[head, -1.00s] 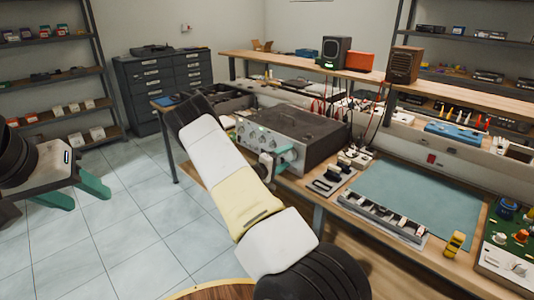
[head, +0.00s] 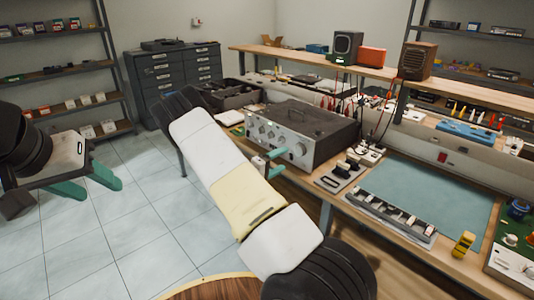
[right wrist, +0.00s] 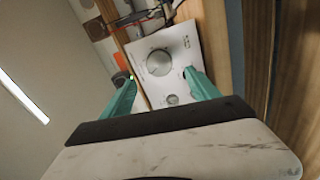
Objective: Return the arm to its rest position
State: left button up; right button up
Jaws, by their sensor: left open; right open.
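My right arm crosses the middle of the head view. Its gripper (head: 268,158) is mostly hidden behind the arm, with teal fingertips showing in front of the grey hi-fi amplifier (head: 310,128). In the right wrist view my right gripper (right wrist: 160,88) is open and empty. The amplifier's silver front panel (right wrist: 183,45) lies beyond the fingers, with a large round knob (right wrist: 160,62) between them in the picture and a smaller knob (right wrist: 172,99) below. I cannot tell the exact gap to the panel. My left gripper (head: 97,180) is open and empty above the tiled floor.
The workbench holds a blue-green mat (head: 425,200), a parts tray (head: 390,218) and a yellow item (head: 463,245). Speakers (head: 347,47) stand on the raised shelf. A dark drawer cabinet (head: 175,78) stands at the back. The floor left of the bench is clear.

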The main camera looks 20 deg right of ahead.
dwell(0.3)
jog(key=s+r+m+g+y, duration=0.3)
jog(key=s+r+g, duration=0.1)
jog(key=s, duration=0.3)
jog(key=s+r+m+g+y, duration=0.2)
jog(key=s+r+g+y, duration=0.25)
jog(key=s, duration=0.35)
jog(key=s+a+r+n+t+y, duration=0.2)
jog(key=s+a+r+t+y, duration=0.5)
jog(key=s+a+r+y, duration=0.4)
jog(key=s+a+r, duration=0.6)
jog(key=a, duration=0.3)
jog(key=shift+t, duration=0.35)
jog(key=shift+s, duration=0.1)
